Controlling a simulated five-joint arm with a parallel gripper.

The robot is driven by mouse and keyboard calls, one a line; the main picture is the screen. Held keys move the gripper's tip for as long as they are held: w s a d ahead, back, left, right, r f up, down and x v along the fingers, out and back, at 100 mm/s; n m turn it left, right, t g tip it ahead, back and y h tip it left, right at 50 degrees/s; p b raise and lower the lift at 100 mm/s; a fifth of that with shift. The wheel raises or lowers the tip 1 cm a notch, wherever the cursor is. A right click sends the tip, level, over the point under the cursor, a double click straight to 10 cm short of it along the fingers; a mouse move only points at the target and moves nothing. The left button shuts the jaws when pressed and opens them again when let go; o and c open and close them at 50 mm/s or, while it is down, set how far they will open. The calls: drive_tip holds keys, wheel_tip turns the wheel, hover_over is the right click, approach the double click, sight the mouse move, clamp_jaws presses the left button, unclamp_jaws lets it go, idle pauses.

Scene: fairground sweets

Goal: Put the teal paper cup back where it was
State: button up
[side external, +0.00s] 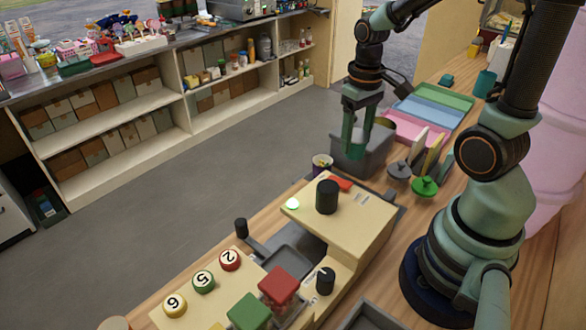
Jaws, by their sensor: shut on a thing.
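My gripper (360,142) hangs fingers down over the grey bin (372,170) at the middle right. It is shut on a teal-green thing, taken to be the teal paper cup (352,137). Its outline blends with the fingers, and its rim and contents cannot be made out. It is held up, apart from the counter (462,140). Another teal cup-like container (485,83) stands at the far right of the counter.
A cream machine (345,220) with knobs and numbered buttons fills the front. Green and grey lidded knobs (424,187) stand right of the bin.

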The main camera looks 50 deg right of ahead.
wheel_tip(320, 180, down, 11)
drive_tip(key=shift+f, duration=0.2)
idle(0.4)
drive_tip(key=o, duration=1.4)
drive_tip(key=shift+f, duration=0.1)
drive_tip(key=shift+o, duration=0.2)
wheel_tip(320, 180, up, 12)
drive_tip(key=shift+a+r, duration=0.1)
drive_tip(key=shift+r, duration=0.1)
drive_tip(key=a+r+n+t, duration=0.2)
drive_tip(key=a+r+t, duration=0.3)
drive_tip(key=a+r, duration=0.3)
drive_tip(key=shift+w+a+r+t, duration=0.2)
drive_tip(key=shift+w+r+t, duration=0.15)
drive_tip(key=shift+r, duration=0.9)
